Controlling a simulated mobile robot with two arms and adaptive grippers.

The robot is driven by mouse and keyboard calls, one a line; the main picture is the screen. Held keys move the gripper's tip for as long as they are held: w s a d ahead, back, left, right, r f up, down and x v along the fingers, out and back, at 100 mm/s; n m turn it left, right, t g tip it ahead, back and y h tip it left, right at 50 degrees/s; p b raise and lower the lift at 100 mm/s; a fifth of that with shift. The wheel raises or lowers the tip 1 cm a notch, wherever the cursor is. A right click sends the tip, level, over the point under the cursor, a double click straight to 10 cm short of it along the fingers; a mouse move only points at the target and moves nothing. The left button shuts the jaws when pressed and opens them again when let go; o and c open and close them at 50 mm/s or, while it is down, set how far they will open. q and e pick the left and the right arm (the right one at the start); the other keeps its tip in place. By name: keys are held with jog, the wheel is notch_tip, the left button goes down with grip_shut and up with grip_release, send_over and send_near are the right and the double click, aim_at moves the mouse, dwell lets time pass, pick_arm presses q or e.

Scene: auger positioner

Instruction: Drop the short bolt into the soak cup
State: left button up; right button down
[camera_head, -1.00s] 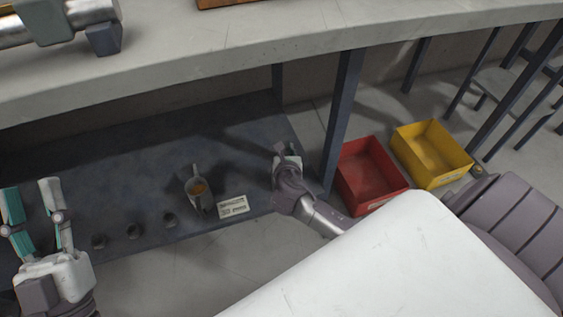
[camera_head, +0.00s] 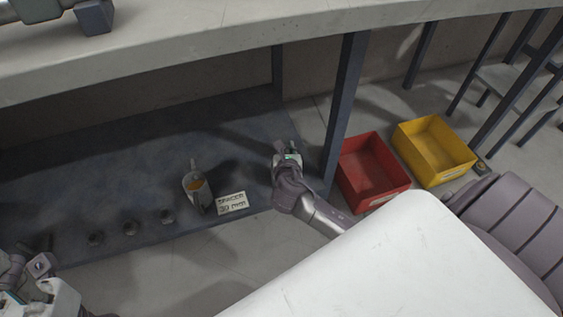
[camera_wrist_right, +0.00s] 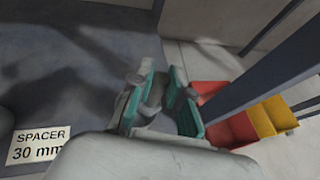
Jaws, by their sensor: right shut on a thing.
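My right gripper (camera_head: 288,155) is over the right end of the low dark shelf. In the right wrist view its teal pads (camera_wrist_right: 168,105) are closed around a small grey piece (camera_wrist_right: 155,94). It may be the short bolt, but the pads hide much of it. A pale, cup-like vessel with amber contents (camera_head: 198,186), possibly the soak cup, stands on the shelf left of the right gripper and apart from it. A dark shape shows at its front. My left gripper (camera_head: 26,268) is at the lower left edge, partly cut off; its opening is unclear.
The low shelf (camera_head: 120,170) holds several small grey round pieces (camera_head: 130,228) and a "SPACER 30 mm" card (camera_head: 231,202). A dark table leg (camera_head: 345,110) stands close right of the right gripper. Red (camera_head: 372,195) and yellow (camera_head: 435,175) bins are on the floor beyond.

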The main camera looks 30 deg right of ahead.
jog(key=c, duration=1)
grip_release()
jog(key=v, duration=1.2)
